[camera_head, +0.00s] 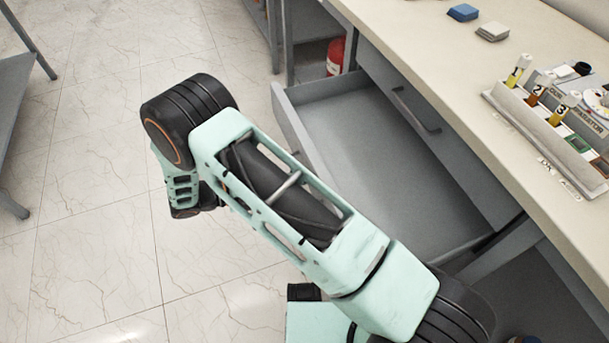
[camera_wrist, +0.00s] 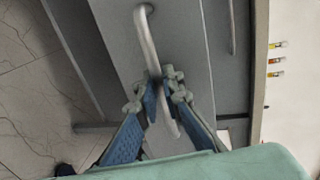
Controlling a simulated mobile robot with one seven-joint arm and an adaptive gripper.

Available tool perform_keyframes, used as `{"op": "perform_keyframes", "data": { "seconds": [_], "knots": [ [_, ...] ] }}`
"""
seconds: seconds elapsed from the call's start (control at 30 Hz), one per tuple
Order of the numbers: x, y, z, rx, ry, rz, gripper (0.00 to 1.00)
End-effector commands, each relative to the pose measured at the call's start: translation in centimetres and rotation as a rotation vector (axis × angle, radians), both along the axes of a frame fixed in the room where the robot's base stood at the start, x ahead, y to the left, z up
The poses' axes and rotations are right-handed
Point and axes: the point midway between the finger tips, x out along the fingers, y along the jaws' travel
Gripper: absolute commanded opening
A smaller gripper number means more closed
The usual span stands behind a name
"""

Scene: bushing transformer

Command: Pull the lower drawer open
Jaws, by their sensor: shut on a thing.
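The lower drawer (camera_head: 375,150) stands pulled out from under the counter in the head view, and its grey inside looks empty. Its pale bar handle (camera_wrist: 148,45) shows in the wrist view, running down the picture. My gripper (camera_wrist: 163,88) has its blue-padded fingers on both sides of the handle's lower half and is shut on it. In the head view my arm covers part of the drawer and its front, and the gripper and handle are hidden there.
The upper drawer (camera_head: 400,105), with a dark handle, is shut under the counter (camera_head: 450,80). A rack with several vials (camera_head: 545,115) stands on the counter. A red cylinder (camera_head: 336,56) sits beneath. Tiled floor (camera_head: 85,180) is free to the left.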

Motion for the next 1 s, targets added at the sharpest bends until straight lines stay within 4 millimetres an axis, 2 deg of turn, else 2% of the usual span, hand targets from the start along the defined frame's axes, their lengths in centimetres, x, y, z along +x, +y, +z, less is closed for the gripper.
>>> {"op": "perform_keyframes", "data": {
  "seconds": [0.33,0.37,0.43,0.73,0.87,1.0],
  "knots": [
    [0.1,0.2,0.1,0.001,-0.003,0.002,0.0],
    [0.1,0.2,0.1,0.001,-0.003,0.002,0.08],
    [0.1,0.1,0.1,0.001,-0.003,0.002,0.15],
    [0.0,0.3,0.1,0.001,-0.001,0.002,0.15],
    [-0.5,1.5,0.3,0.003,-0.002,0.003,0.15],
    [-1.5,4.0,0.8,0.003,-0.002,0.004,0.15]
  ]
}}
